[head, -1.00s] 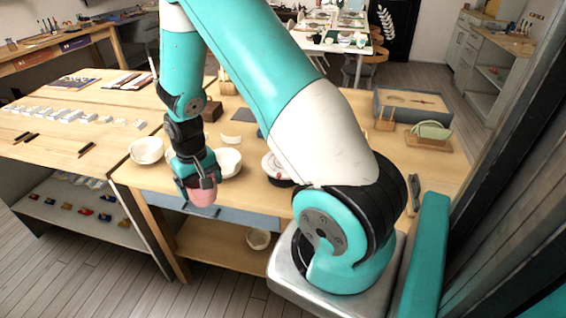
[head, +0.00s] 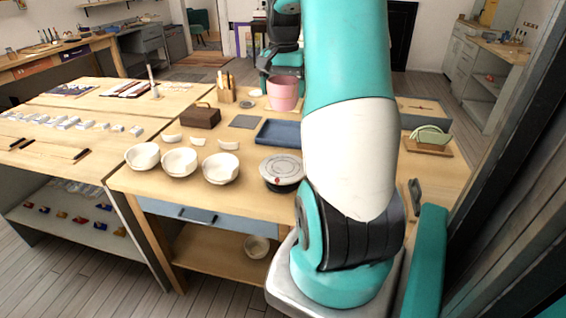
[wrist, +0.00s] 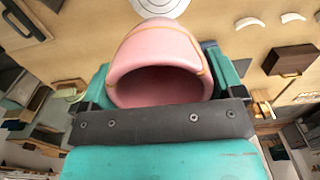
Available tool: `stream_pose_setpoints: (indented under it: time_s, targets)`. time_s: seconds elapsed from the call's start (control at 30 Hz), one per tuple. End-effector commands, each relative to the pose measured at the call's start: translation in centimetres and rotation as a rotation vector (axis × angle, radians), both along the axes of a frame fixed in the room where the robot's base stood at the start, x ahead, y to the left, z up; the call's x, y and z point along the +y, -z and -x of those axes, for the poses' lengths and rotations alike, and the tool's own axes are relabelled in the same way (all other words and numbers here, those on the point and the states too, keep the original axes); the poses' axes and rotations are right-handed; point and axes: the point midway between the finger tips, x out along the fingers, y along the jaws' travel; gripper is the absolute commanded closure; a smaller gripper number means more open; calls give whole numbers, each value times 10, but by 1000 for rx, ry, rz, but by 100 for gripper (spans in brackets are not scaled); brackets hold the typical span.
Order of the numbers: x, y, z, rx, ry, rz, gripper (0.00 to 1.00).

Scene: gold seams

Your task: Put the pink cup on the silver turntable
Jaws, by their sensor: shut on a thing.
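The pink cup (head: 283,94) is in the air over the far part of the table, upright, its mouth up. My gripper (head: 282,77) is shut on it near the rim. In the wrist view the cup (wrist: 160,62) sits between the jaws, its mouth facing the camera, with a thin gold seam on its wall. The silver turntable (head: 282,169) is a low round disc near the table's front edge, left of my arm's base, nothing on it. A pale disc at the top of the wrist view (wrist: 160,6) looks like the turntable, cut off by the frame.
White bowls (head: 179,161) stand in a row left of the turntable, with pale shards behind them. A blue tray (head: 279,133) lies behind the turntable. A brown box (head: 200,117) and a pen holder (head: 226,89) stand further back. A green piece on a wooden stand (head: 430,137) is at the right.

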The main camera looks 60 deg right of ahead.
Motion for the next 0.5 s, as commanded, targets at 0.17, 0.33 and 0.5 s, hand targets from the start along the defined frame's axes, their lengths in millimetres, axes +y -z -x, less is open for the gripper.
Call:
stream_pose_setpoints:
  time_s: [0.17, 0.33, 0.5]
  targets:
    - [1, 46, 1, 6, 0, -8, 34]
    - [1, 95, 0, 6, -2, -7, 34]
    - [1, 134, 0, 3, -2, -4, 34]
